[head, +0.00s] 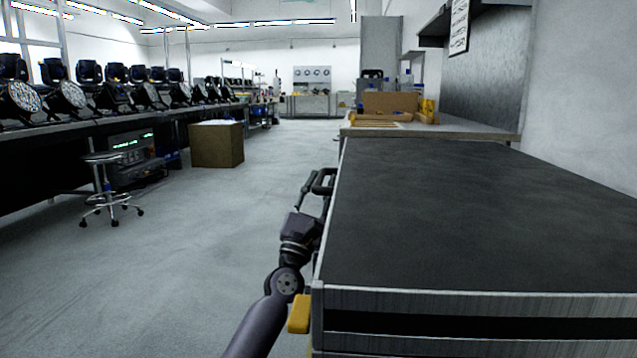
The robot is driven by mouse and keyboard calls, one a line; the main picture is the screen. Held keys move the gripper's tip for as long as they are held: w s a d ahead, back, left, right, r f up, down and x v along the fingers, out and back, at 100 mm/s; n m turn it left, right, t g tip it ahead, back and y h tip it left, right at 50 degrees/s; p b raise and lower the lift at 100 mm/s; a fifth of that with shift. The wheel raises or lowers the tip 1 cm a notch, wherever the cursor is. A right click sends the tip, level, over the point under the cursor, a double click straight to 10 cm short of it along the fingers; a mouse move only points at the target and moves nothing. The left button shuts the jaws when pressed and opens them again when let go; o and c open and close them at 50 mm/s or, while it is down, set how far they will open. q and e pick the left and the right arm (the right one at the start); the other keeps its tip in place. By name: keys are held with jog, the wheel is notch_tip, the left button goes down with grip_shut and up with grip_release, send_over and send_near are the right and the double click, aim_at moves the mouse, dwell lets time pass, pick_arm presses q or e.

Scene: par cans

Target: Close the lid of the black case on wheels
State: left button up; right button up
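A large black case (470,205) with metal edges fills the right foreground. Its black top lies flat, with no raised lid in view. A dark band (480,325) runs between two metal strips on its near face; I cannot tell if it is a panel or a gap. The wheels are out of view. My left gripper (320,183) is just left of the case's left edge, near the far end, with fingers pointing away from me. The fingers look apart with nothing between them; I cannot tell if they touch the case. My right gripper is not in view.
A yellow part (299,314) sticks out at the case's near left corner. A workbench (430,130) with a cardboard box (390,104) stands behind the case. A stool (105,190) and a bench of stage lights line the left.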

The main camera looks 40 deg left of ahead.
pick_arm(q)
jog(key=shift+o, duration=1.1)
jog(key=shift+r, duration=0.2)
jog(key=shift+r, duration=0.1)
